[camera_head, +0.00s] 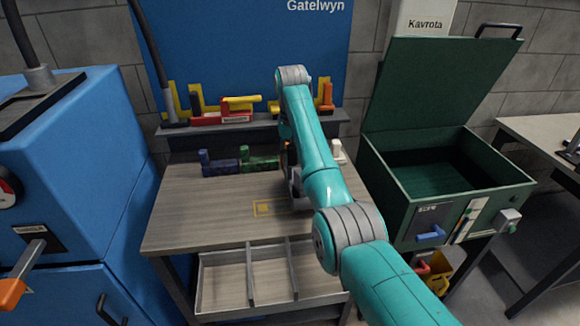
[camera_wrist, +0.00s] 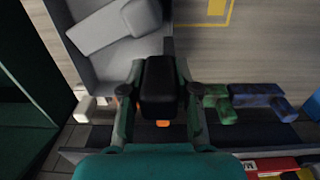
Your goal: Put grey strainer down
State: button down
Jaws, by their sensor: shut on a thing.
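My gripper (camera_wrist: 160,105) is shut on a black, rounded block, which I take to be part of the grey strainer. A grey angular body with a paler arm-like piece, which I take to be the grey strainer (camera_wrist: 110,35), extends beyond the fingers in the wrist view. In the head view my teal arm hides most of it; a little grey shows at the arm's left edge. The gripper is over the right part of the wooden bench (camera_head: 190,215). I cannot tell whether the strainer touches the bench top. A yellow square outline (camera_head: 263,208) lies to its left.
Blue (camera_head: 219,165) and green (camera_head: 259,158) pieces stand along the bench's back, with a white piece (camera_head: 338,151) right of my arm. A shelf behind holds red and yellow parts (camera_head: 235,110). An open green chest (camera_head: 400,190) stands right. The bench's left front is clear.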

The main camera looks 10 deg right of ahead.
aim_at(292, 166)
jog(key=shift+f, duration=2.05)
jog(key=c, duration=0.9)
grip_release()
jog(key=shift+o, duration=0.2)
notch_tip(292, 166, up, 12)
jog(key=shift+a+r, duration=0.1)
jog(key=shift+s, duration=0.1)
